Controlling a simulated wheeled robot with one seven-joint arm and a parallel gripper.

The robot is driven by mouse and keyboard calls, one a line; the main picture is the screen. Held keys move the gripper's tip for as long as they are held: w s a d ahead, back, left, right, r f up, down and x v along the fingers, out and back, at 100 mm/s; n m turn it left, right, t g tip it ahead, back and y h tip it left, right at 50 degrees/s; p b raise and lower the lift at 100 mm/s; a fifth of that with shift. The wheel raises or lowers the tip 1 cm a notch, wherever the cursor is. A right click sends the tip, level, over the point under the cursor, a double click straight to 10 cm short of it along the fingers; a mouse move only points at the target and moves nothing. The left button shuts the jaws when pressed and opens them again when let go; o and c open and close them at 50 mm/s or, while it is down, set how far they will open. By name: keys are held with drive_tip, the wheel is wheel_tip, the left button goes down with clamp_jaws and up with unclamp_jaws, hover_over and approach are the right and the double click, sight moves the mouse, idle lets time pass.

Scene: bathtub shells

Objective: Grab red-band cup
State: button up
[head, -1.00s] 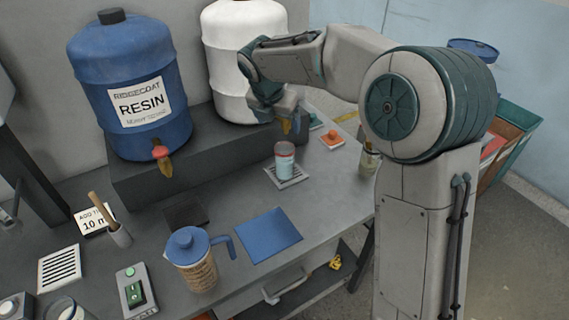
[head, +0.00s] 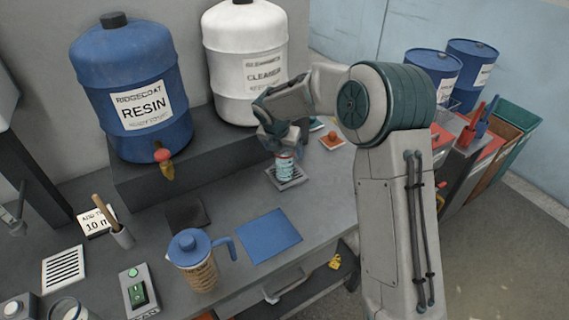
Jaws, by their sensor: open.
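The red-band cup (head: 285,168) stands upright on a slotted drip grate (head: 291,182) on the grey bench, below the white cleaner tank (head: 245,75). It is pale with a red band near its top. My gripper (head: 285,150) is open and directly over the cup, with its fingers at or around the cup's top. The fingertips are small and partly hidden, so I cannot tell whether they touch the cup.
A blue-lidded jug (head: 193,262) and a blue mat (head: 269,236) lie nearer on the bench. The blue resin tank (head: 135,90) stands on a dark raised step (head: 190,165) behind. An orange item (head: 332,138) sits right of the cup.

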drive_tip(key=shift+w+f, duration=0.25)
drive_tip(key=shift+f, duration=0.3)
drive_tip(key=c, duration=1.4)
drive_tip(key=shift+c, duration=0.3)
drive_tip(key=shift+r, duration=0.2)
